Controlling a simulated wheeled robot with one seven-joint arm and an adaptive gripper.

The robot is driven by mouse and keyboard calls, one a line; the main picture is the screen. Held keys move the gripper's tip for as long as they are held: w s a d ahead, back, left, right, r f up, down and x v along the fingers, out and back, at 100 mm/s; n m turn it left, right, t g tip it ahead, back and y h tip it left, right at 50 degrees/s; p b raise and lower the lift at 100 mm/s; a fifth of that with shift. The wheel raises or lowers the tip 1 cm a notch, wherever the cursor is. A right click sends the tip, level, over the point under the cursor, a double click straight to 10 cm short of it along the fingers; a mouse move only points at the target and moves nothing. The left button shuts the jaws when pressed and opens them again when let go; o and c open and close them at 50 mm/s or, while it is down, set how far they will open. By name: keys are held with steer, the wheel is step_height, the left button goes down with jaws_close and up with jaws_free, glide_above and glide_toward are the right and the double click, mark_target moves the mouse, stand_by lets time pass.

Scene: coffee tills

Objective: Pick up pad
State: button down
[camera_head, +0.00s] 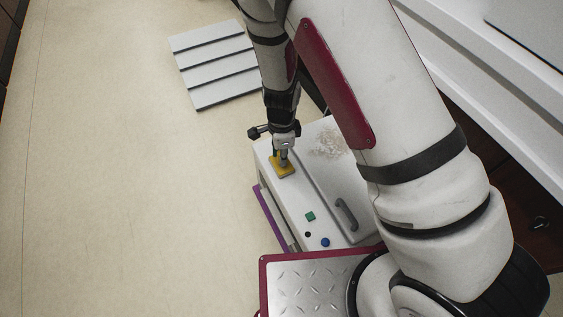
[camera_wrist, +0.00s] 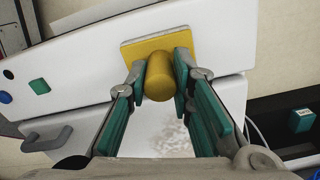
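The pad is a yellow square plate with a rounded cylindrical handle. In the wrist view the pad (camera_wrist: 160,46) is at the top centre, its handle pointing towards the camera between my fingertips. In the head view the pad (camera_head: 284,172) appears to lie flat on the white machine top, near its far-left edge. My gripper (camera_head: 282,158) is directly above it, pointing down. In the wrist view the two green-lined fingers of my gripper (camera_wrist: 161,72) close in on either side of the handle and appear to touch it. Any gap under the pad is hidden.
The white machine (camera_head: 305,190) carries a green button (camera_head: 310,216), a blue button (camera_head: 325,242) and a grey handle (camera_head: 347,214). A slatted white panel (camera_head: 215,64) is on the floor behind. Open floor lies to the left.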

stand_by(0.3)
steer(key=shift+r+p, duration=0.6)
steer(key=shift+r, duration=0.35)
step_height(320, 180, up, 2)
steer(key=shift+p, duration=0.7)
steer(key=s+d+r, duration=0.1)
steer(key=s+d, duration=0.1)
steer(key=s, duration=1.4)
steer(key=shift+b, duration=0.35)
